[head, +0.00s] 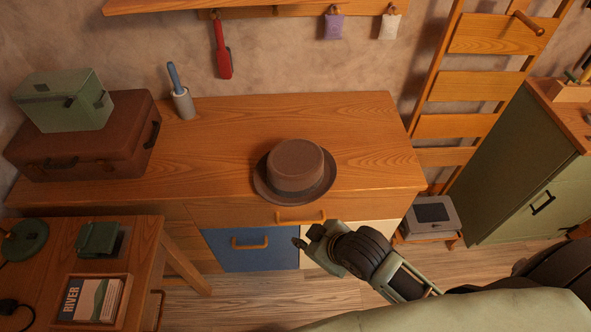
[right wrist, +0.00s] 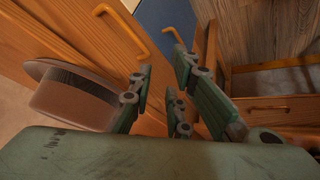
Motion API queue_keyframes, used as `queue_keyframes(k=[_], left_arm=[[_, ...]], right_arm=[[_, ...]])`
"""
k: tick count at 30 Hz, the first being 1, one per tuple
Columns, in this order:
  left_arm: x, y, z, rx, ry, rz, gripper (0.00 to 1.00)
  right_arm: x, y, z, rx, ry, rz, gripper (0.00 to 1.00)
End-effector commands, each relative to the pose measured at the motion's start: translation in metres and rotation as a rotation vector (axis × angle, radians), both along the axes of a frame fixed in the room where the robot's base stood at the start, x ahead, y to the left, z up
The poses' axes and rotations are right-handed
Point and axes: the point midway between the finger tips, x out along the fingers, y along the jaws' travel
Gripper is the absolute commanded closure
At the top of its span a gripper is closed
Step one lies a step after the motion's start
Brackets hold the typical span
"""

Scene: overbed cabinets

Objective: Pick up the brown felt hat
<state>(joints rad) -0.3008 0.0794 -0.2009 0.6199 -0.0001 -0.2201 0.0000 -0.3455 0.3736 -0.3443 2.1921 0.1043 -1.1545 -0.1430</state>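The brown felt hat (head: 297,160) sits upright, brim down, near the front edge of the wooden dresser (head: 220,150). My right gripper (head: 306,240) is in front of the dresser, just below the hat and apart from it. In the right wrist view the hat (right wrist: 75,98) is at the left, beside the gripper and partly hidden by its green body. The fingers of the right gripper (right wrist: 162,75) are spread apart with nothing between them. My left gripper is not in view.
A brown suitcase (head: 85,150) with a green box (head: 62,98) on it and a lint roller (head: 181,100) stand on the dresser's left. The dresser top around the hat is clear. Drawer handles (head: 300,217) stick out in front. A ladder shelf (head: 457,127) stands at the right.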

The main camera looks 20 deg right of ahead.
Motion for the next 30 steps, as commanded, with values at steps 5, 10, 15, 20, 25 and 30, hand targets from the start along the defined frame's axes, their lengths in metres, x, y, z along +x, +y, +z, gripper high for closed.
queue_keyframes(k=[5,10,15,20,25,30], left_arm=[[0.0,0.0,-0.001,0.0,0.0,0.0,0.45],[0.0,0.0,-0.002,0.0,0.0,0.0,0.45],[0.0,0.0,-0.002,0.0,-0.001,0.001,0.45],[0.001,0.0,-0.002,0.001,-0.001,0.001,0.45],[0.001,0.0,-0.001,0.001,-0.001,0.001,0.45],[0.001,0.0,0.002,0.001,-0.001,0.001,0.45]], right_arm=[[0.03,0.032,0.042,-0.08,-0.211,0.37,0.83],[0.045,0.028,0.049,-0.189,-0.36,0.694,0.83],[0.06,-0.022,0.044,-0.305,-0.441,0.895,0.83],[0.068,-0.067,0.047,-0.374,-0.476,0.966,0.83],[0.073,-0.08,0.046,-0.393,-0.489,0.983,0.83],[0.083,-0.071,0.035,-0.39,-0.491,0.982,0.83]])
